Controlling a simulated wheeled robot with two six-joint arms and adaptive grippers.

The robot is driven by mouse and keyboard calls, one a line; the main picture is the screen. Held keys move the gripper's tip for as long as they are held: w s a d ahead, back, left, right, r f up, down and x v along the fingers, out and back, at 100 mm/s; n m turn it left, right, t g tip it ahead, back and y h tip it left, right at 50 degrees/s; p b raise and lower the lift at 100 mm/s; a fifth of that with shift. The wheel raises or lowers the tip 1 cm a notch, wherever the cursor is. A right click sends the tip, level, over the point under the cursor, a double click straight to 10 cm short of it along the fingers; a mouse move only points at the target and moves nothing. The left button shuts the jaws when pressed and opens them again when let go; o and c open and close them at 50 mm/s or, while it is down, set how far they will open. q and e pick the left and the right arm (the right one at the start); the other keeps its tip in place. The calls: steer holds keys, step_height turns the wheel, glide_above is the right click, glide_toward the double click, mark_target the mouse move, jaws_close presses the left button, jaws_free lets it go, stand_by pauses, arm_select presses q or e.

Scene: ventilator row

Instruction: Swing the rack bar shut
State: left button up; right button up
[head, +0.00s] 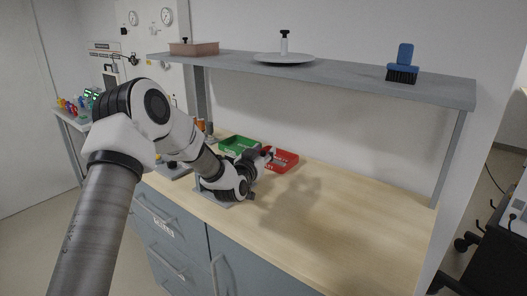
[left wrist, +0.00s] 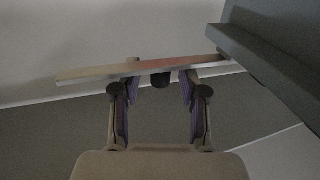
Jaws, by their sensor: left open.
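In the left wrist view a long thin bar (left wrist: 95,72), pale with a reddish stretch, runs across just beyond my fingertips. It looks like the rack bar. A short black knob (left wrist: 160,80) shows at its middle, between the fingers. My left gripper (left wrist: 160,92) is open, one finger on each side of the knob; I cannot tell whether they touch the bar. In the head view my left gripper (head: 264,157) is low over the wooden counter, by the green and red trays. My arm hides most of the rack there, and I cannot make out the bar. My right gripper is not in view.
A green tray (head: 236,144) and a red tray (head: 284,160) lie on the counter (head: 340,215) close to the gripper. A grey shelf (head: 350,81) above holds a box, a white plate and a blue brush (head: 404,64). The counter's right part is clear.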

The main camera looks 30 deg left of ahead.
arm_select(q)
steer(key=shift+r, duration=0.1)
jaws_close()
steer(key=shift+s+a+m+h, duration=0.15)
steer(key=shift+s+m+h, duration=0.15)
steer(key=shift+m+h, duration=0.35)
steer(key=shift+s+m+h, duration=0.25)
steer(key=shift+m+h, duration=0.2)
steer(key=shift+h, duration=0.4)
steer(key=shift+s+m+h, duration=0.25)
steer(key=shift+m+h, duration=0.15)
steer(key=shift+h, duration=0.4)
jaws_free()
steer(key=shift+a, duration=0.1)
steer(key=shift+s, duration=0.1)
